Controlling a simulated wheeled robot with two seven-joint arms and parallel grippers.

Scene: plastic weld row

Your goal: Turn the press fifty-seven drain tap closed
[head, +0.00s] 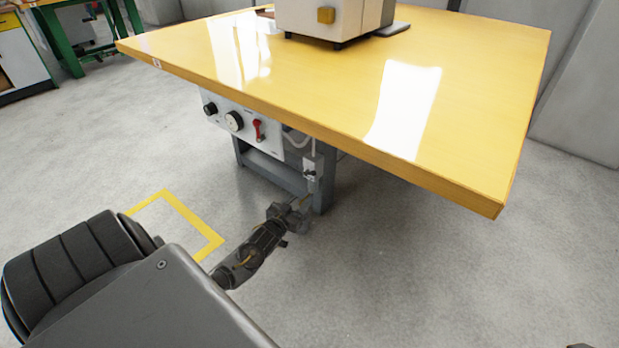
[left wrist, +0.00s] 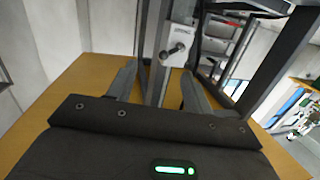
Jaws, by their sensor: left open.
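A small pale plate (head: 311,165) with a small tap-like fitting is mounted by the table leg, below the tabletop edge. In the left wrist view the labelled plate (left wrist: 180,36) carries a dark knob or lever (left wrist: 175,50). The label is too small to read. My left gripper (head: 301,203) is low in front of the leg, just below the plate. In the left wrist view its two fingers (left wrist: 158,90) are apart and empty, with the plate beyond them. I cannot tell whether either finger touches anything.
A control panel (head: 240,121) with two dark knobs and a red handle (head: 257,129) hangs under the yellow tabletop (head: 320,75). A pale hose runs beside it. A machine (head: 335,18) stands on top. A yellow floor marking (head: 190,212) lies left; the floor in front is clear.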

